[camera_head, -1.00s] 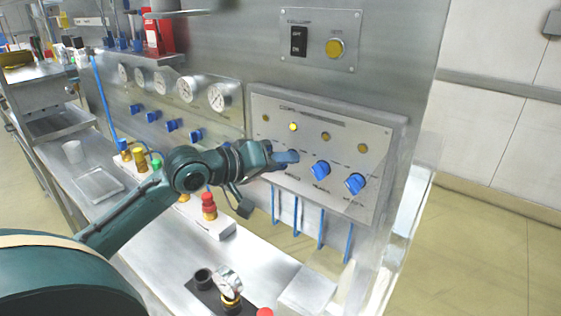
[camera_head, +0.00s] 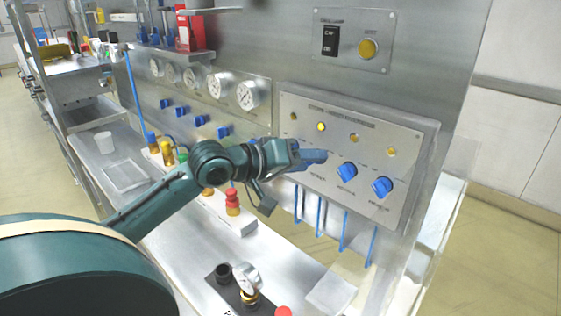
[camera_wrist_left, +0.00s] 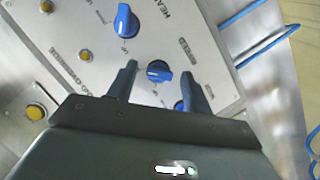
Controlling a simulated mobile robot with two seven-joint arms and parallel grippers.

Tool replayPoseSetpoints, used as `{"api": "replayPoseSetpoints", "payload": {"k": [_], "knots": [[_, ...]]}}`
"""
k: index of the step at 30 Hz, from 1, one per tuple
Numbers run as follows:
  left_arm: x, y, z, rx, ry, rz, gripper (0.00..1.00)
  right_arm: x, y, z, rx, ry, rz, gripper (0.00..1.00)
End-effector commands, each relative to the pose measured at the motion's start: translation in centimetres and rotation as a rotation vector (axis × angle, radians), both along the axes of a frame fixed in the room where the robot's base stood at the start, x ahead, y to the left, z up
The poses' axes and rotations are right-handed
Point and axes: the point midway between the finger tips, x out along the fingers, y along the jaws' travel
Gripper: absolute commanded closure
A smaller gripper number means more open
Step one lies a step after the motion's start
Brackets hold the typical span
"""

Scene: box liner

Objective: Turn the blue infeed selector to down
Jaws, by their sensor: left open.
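My left gripper (camera_head: 318,157) is at the control panel (camera_head: 408,165), to the left of two blue selector knobs, one nearer (camera_head: 347,171) and one farther right (camera_head: 382,187). In the left wrist view its two fingers (camera_wrist_left: 163,84) are apart, with a blue knob (camera_wrist_left: 158,71) framed between their tips. I cannot tell whether they touch it. Another blue knob (camera_wrist_left: 125,20) sits above, and part of another (camera_wrist_left: 180,106) shows by the right finger. The small labels are too blurred to tell which is infeed. My right gripper is out of view.
Yellow lamps sit above the knobs; one lamp (camera_head: 320,127) looks lit. Blue tubes (camera_head: 344,230) hang below the panel. A red-topped button (camera_head: 232,197) and a small gauge (camera_head: 246,279) stand on the bench below my arm. Dial gauges (camera_head: 248,95) are at left.

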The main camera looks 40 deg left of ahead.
Motion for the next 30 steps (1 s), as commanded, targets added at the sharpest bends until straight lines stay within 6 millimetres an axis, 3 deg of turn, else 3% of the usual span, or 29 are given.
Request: {"api": "replayPoseSetpoints", "payload": {"k": [21,30], "knots": [[-9.5,3.5,2.7,0.0,0.001,0.001,0.5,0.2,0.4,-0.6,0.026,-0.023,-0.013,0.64],[-11.3,4.1,3.4,0.003,0.001,-0.002,0.5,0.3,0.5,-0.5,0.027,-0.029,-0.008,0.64]]}}
